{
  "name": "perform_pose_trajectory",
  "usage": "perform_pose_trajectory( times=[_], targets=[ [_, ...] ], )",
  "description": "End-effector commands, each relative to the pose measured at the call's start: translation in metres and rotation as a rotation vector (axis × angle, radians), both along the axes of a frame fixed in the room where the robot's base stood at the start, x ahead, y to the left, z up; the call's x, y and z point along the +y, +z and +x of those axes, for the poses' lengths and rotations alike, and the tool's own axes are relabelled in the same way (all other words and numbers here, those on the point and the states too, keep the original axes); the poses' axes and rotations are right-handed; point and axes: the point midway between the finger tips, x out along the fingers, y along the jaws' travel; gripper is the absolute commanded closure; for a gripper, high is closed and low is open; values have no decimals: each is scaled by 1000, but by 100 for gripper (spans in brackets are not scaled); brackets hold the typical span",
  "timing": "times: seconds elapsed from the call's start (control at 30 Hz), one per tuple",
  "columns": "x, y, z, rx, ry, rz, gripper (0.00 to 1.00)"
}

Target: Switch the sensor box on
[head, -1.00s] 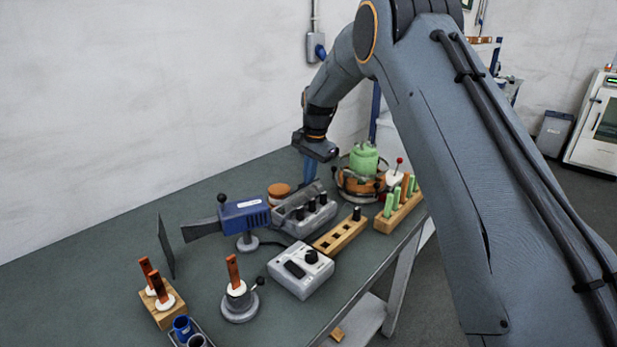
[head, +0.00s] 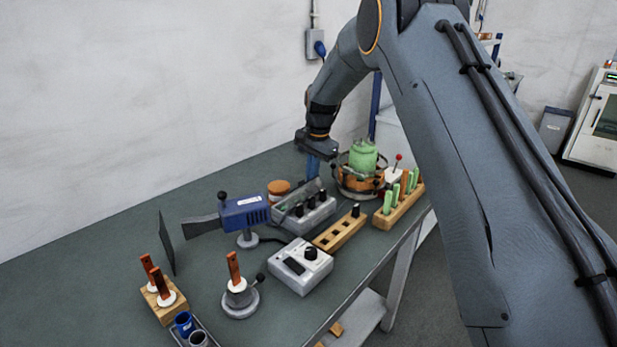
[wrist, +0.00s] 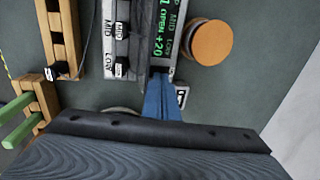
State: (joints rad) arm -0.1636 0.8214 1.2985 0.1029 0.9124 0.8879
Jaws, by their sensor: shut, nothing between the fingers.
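The grey box with several black knobs (head: 306,214) stands near the middle of the bench; I take it for the sensor box. In the wrist view its knob panel (wrist: 121,40) has MID and LOW labels, and a lit green display (wrist: 163,30) reads OPEN +20. My gripper (head: 313,168) points down behind the box's far end. In the wrist view its blue fingers (wrist: 160,76) are together, empty, and overlap the box's end. A small black-and-white label (wrist: 181,93) shows just right of them. I cannot tell whether the fingertips touch the box, and they hide part of its end.
A copper-coloured lidded jar (head: 279,188) stands left of the box. The rear left bench is clear.

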Motion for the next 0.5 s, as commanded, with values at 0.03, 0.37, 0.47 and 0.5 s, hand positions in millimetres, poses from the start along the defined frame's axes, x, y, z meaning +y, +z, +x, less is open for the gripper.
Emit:
perform_pose_trajectory(
  times=[0.03, 0.37, 0.47, 0.5],
  targets=[
    [0, 0, 0, 0, 0, 0, 100],
    [1, 5, 0, -2, 1, 1, 100],
    [1, 16, 1, -2, 1, 1, 100],
    [2, 22, 1, -3, 1, 0, 100]
  ],
)
